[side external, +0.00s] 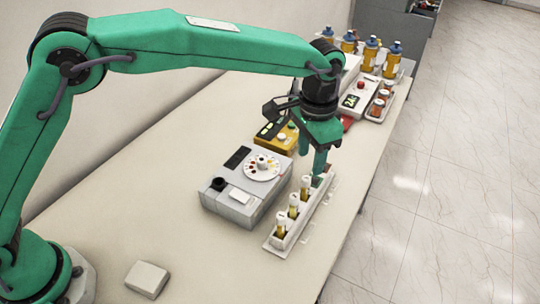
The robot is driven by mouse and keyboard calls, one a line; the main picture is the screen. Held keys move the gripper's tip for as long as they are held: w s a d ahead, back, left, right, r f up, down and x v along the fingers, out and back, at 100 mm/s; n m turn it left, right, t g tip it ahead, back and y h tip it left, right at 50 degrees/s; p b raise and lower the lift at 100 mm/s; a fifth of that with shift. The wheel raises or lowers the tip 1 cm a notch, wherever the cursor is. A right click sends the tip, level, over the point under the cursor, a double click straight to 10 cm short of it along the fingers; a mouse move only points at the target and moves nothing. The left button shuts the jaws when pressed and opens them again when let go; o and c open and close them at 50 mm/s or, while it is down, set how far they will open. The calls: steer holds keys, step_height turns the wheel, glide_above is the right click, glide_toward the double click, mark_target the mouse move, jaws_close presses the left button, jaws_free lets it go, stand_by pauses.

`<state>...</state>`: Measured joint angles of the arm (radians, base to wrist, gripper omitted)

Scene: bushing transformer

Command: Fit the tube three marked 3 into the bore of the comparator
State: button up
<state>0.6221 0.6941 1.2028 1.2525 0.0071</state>
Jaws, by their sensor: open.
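My gripper (319,170) points down, open, over the far end of a white rack (272,245). The rack holds upright tubes with yellow contents and white caps: a front tube (280,224), a middle tube (293,207) and a farther tube (306,189). The numbers on them are too small to read, so I cannot tell which is marked 3. My fingers hide the far end of the rack; whether a tube stands between them I cannot tell. The grey comparator (232,207) is left of the rack, with a colour disc (262,166) and a round black opening (218,184) on top.
A yellow instrument (287,138) stands behind the comparator. Farther back are a white meter (357,97), a tray with orange jars (378,105) and blue-capped bottles (371,55). A small white block (147,279) lies at the front.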

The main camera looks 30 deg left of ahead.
mark_target(307, 178)
steer(key=shift+f, duration=1.15)
steer(key=shift+s+f, duration=0.15)
steer(key=shift+f, duration=2.45)
jaws_close()
